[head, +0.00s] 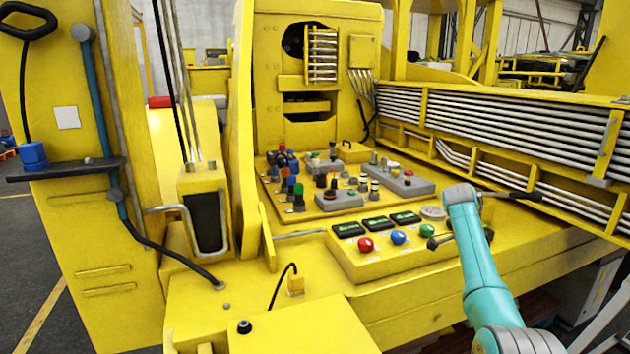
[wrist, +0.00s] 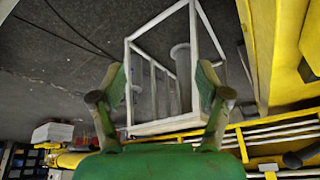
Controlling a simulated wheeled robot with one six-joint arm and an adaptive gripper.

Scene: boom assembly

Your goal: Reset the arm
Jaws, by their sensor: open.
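In the head view my teal arm (head: 477,245) rises from the lower right to beside the right end of the yellow button panel (head: 432,258). The gripper is mostly hidden behind the wrist there. I cannot tell any contact with the panel.
The panel carries a red button (head: 365,244), a blue button (head: 398,237) and a green button (head: 427,230). Behind it are several switches and knobs. A yellow boom with grey pipes (head: 480,125) runs along the right. Grey floor (wrist: 60,60) shows in the wrist view.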

